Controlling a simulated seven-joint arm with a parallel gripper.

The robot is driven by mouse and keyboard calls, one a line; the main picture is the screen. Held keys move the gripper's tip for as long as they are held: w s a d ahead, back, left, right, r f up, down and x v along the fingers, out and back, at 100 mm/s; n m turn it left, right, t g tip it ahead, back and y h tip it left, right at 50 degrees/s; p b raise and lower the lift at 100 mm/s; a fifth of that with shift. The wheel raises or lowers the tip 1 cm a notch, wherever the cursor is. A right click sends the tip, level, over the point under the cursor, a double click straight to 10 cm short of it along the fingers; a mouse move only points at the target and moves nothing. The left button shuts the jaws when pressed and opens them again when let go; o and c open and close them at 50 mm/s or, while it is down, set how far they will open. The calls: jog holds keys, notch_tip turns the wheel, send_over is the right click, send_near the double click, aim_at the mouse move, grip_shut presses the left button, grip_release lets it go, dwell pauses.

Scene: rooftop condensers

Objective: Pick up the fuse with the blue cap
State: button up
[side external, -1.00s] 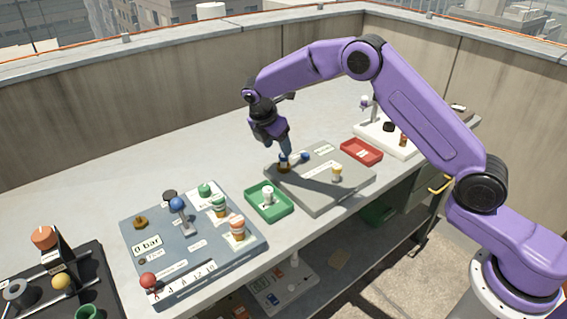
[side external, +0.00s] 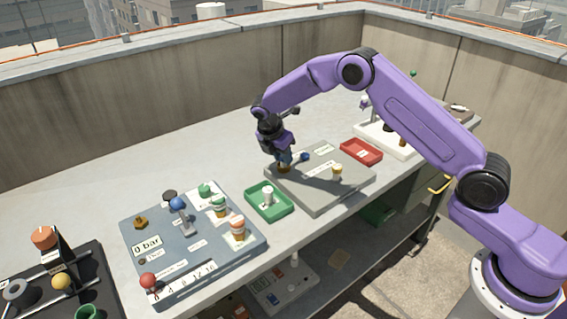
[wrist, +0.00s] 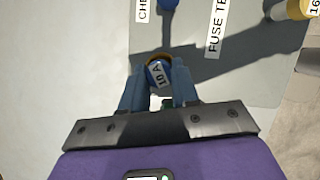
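The fuse with the blue cap (wrist: 158,74), its cap marked 10 A, stands upright in a brown-gold socket on the grey fuse panel (side external: 322,201). My gripper (wrist: 160,84) points down over it, with one blue-grey finger on each side of the cap. The fingers are close to the cap; I cannot tell whether they press on it. In the side view my gripper (side external: 284,162) hides most of the fuse, and only the brown base (side external: 284,170) shows below the fingertips.
A blue knob (side external: 304,157) is just beyond the fuse on the same panel. A yellow-capped fuse (side external: 337,171) stands to the right. A green tray (side external: 262,214) with a white-topped piece lies left of the panel, and a red tray (side external: 372,158) lies behind right.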

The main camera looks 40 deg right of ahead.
grip_shut()
jog(key=shift+r, duration=0.1)
